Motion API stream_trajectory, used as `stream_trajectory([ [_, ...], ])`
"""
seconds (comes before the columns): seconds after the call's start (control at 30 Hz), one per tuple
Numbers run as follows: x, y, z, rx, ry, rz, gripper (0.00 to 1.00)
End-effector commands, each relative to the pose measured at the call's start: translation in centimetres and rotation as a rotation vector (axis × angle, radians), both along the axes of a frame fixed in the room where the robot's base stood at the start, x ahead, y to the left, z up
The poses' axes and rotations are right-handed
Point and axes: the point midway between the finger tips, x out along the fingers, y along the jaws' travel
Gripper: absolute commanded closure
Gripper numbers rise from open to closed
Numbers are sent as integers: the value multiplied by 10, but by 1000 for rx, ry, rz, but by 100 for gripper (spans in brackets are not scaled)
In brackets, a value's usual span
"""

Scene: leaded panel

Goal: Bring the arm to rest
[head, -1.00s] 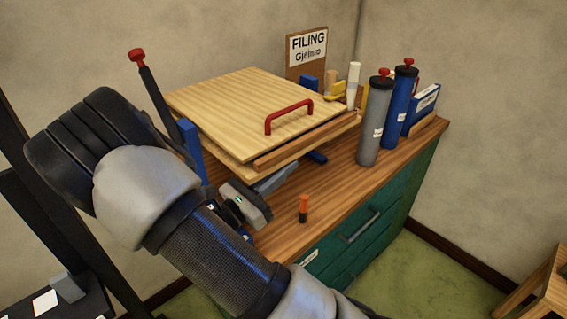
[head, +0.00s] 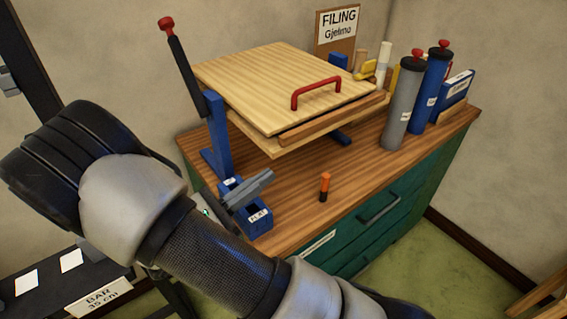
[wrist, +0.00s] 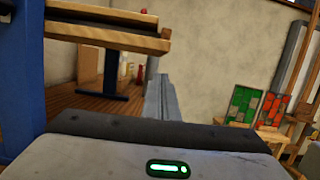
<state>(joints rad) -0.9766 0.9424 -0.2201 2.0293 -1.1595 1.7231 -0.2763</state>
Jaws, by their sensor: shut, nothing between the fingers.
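My gripper (head: 258,187) is grey, shut and empty. In the head view it shows just beyond my forearm, in front of the wooden press and above or beside a small blue labelled box (head: 258,221); I cannot tell if they touch. In the wrist view the shut fingers (wrist: 160,95) point away, with nothing held. My arm is bent across the lower left of the head view and hides part of the cabinet's left end.
The cabinet top (head: 300,190) carries a press with a wooden lid (head: 285,80), a red handle (head: 316,92) and blue posts. An orange-and-black marker (head: 324,187) and capped cylinders (head: 404,105) stand right. A dark rack (head: 70,285) stands lower left. Coloured panels (wrist: 270,108) show in the wrist view.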

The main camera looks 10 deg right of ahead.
Motion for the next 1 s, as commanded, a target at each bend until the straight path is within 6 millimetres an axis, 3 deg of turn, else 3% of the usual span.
stream_trajectory([
  [0.2, -11, 27, -8, 1, 2, 1, 100],
  [0.5, -15, 29, -7, 16, 0, -12, 100],
  [0.67, -22, 1, 12, 159, -25, -122, 100],
  [0.83, -47, -43, 38, 451, -102, -331, 100],
  [1.0, -77, -71, 58, 754, -223, -527, 100],
])
